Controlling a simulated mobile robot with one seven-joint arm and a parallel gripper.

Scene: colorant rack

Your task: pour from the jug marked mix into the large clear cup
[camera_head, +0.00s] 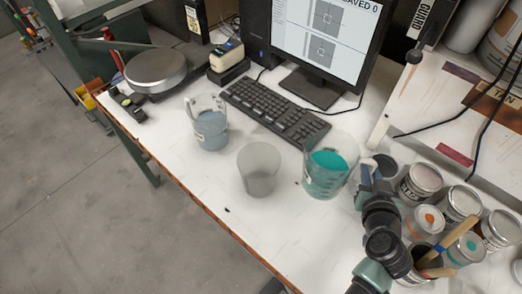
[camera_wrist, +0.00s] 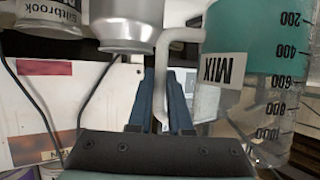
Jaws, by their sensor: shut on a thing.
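The jug marked MIX (camera_head: 327,178) holds teal liquid and stands roughly upright right of the cup in the head view. In the wrist view, which is upside down, its MIX label (camera_wrist: 222,69) and measuring marks show at the right. My gripper (camera_head: 364,182) is at the jug's right side; in the wrist view its blue fingers (camera_wrist: 162,90) are shut on the jug's pale handle (camera_wrist: 176,70). I cannot tell whether the jug touches the table. The large clear cup (camera_head: 258,170) stands upright left of the jug, apart from it, and looks empty.
A second jug (camera_head: 209,125) with blue-grey liquid stands behind and left of the cup. A keyboard (camera_head: 275,111) and monitor (camera_head: 325,40) are behind. Several paint cans (camera_head: 421,182) crowd the right, near my arm. The table's front edge (camera_head: 205,211) is clear.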

